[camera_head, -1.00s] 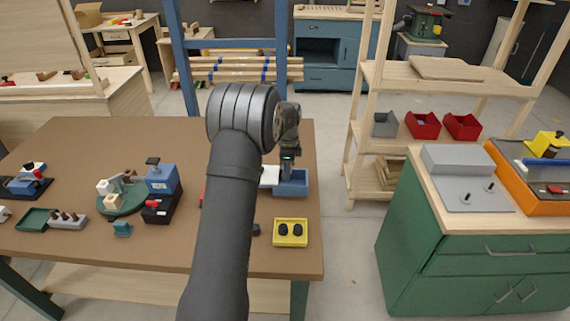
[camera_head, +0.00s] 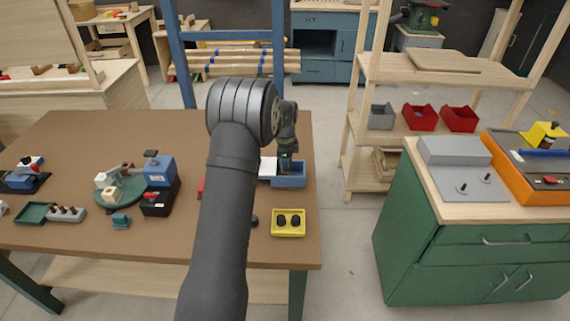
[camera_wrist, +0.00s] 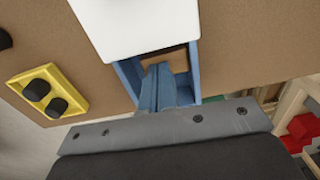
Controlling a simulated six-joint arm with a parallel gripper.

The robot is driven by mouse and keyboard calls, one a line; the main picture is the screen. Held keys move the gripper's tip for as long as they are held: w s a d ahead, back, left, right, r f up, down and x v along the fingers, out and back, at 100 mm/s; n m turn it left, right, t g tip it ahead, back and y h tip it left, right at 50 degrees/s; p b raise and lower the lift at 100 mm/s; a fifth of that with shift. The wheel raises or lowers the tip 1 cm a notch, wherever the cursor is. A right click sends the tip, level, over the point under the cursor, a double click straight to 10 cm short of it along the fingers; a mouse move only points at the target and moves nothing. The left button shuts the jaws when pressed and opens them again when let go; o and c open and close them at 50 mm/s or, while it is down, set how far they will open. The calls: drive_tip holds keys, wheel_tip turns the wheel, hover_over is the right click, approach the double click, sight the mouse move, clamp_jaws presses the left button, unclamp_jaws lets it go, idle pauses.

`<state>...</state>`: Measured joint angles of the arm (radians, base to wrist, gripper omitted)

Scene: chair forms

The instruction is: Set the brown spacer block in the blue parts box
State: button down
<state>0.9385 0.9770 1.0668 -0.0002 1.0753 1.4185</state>
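The blue parts box (camera_head: 291,181) sits near the right edge of the brown table, and its blue wall also shows in the wrist view (camera_wrist: 127,74). My gripper (camera_head: 287,163) points down into the box. In the wrist view, its narrow bluish fingers (camera_wrist: 157,72) reach inside the walls, close together. The brown spacer block (camera_wrist: 179,60) shows at the fingertips, inside the box outline. The fingers hide part of it, so I cannot tell whether they grip it or whether it rests on the box floor.
A white panel (camera_wrist: 135,25) lies beside the box and covers part of its opening in the wrist view. A yellow tray (camera_head: 288,235) with two dark knobs stands in front of the box. The table (camera_head: 90,140) holds several fixtures on the left. A wooden shelf stands to the right.

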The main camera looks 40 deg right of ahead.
drive_tip(key=shift+s+a+f+y, duration=0.3)
drive_tip(key=shift+s+a+f, duration=0.2)
drive_tip(key=shift+a+f, duration=0.15)
idle(0.4)
drive_tip(key=c, duration=2.2)
unclamp_jaws()
drive_tip(key=c, duration=1.8)
unclamp_jaws()
drive_tip(key=shift+c, duration=1.1)
drive_tip(key=shift+r, duration=0.25)
drive_tip(key=shift+o, duration=1.3)
drive_tip(key=shift+r, duration=0.7)
drive_tip(key=shift+w+d+r, duration=0.15)
drive_tip(key=shift+r, duration=2.15)
